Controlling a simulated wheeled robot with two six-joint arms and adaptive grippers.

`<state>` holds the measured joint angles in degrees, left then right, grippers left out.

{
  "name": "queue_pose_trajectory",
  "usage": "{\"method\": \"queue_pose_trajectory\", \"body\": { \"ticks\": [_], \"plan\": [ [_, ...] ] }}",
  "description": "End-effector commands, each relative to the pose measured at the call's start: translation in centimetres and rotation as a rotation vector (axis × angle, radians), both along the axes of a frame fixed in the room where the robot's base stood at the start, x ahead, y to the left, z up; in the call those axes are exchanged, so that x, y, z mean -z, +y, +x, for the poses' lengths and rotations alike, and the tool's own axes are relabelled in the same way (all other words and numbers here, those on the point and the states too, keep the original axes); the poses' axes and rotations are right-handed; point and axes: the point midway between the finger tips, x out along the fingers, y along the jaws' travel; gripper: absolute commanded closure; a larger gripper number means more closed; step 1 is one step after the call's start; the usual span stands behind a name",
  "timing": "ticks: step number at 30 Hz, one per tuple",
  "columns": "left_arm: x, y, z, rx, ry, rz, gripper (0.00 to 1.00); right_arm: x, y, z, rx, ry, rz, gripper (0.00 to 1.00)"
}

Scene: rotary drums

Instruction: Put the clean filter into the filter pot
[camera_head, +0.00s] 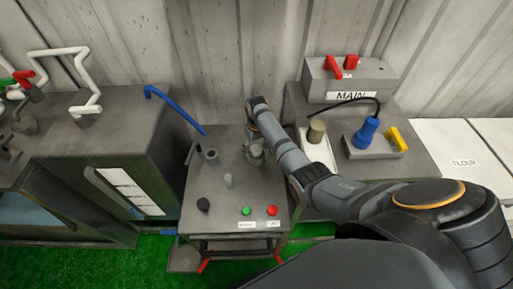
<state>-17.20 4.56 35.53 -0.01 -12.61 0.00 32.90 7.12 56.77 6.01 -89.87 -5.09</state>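My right arm reaches in from the right, and its gripper (255,152) is low over the back right of the grey machine top. The fingers are small and dark here, and I cannot tell whether they are open or hold something. A beige cylinder (316,131), which looks like a filter, stands upright on a white tray to the right of the gripper, apart from it. A short grey open cylinder (211,156), possibly the filter pot, stands on the machine top left of the gripper. My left gripper is not in view.
The machine top (245,195) has a small grey post (228,181), a black knob (203,204), a green button (246,211) and a red button (271,210). A blue lever (178,110) rises at the left. A blue-handled tool (367,132) and the MAIN box (345,82) are right.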

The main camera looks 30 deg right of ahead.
Motion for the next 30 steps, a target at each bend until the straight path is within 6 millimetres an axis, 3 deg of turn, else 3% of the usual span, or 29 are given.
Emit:
{"method": "queue_pose_trajectory", "body": {
  "ticks": [11,24,30],
  "plan": [
    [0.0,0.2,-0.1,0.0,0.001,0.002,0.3,-0.9,0.0,0.1,0.0,-0.002,0.0,0.26],
    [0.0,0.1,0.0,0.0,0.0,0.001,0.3,-10.5,0.0,0.1,0.0,-0.002,-0.001,0.26],
    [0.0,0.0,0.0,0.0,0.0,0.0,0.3,-11.9,0.0,0.0,0.0,0.001,0.0,0.26]
  ]
}}
